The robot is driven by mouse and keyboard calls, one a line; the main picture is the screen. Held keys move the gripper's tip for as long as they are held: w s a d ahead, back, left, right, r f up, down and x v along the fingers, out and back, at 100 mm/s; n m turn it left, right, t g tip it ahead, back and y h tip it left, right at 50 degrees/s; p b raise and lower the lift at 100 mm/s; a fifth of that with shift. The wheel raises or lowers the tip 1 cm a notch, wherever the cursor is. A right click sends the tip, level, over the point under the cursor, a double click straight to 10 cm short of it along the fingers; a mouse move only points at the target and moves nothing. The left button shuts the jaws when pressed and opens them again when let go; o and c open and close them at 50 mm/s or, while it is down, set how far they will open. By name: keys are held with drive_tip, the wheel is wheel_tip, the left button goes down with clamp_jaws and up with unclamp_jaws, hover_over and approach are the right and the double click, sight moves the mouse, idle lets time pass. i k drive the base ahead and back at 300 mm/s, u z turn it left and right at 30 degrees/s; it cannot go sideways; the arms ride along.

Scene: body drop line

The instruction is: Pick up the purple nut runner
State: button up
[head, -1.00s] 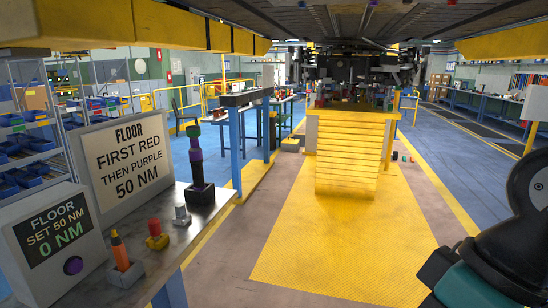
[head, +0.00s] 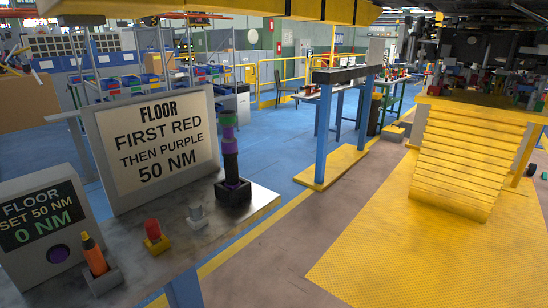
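The nut runner (head: 230,150) stands upright on the metal bench at the left. It is dark with purple bands and a green patch near its top, and its foot sits in a black square holder (head: 233,191). No gripper or arm of mine shows in the head view now, so nothing of mine is seen touching the nut runner.
On the bench (head: 215,232) stand a sign (head: 152,145), a display box (head: 42,228) reading 0 NM, an orange-handled tool (head: 93,255), a red-topped piece (head: 154,232) and a small grey piece (head: 196,214). Yellow steps (head: 465,160) stand at the right. The floor between is clear.

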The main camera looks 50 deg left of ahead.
sight(227, 118)
drive_tip(key=u, duration=0.05)
drive_tip(key=i, duration=0.7)
drive_tip(key=u, duration=0.85)
drive_tip(key=i, duration=0.8)
drive_tip(key=u, duration=0.8)
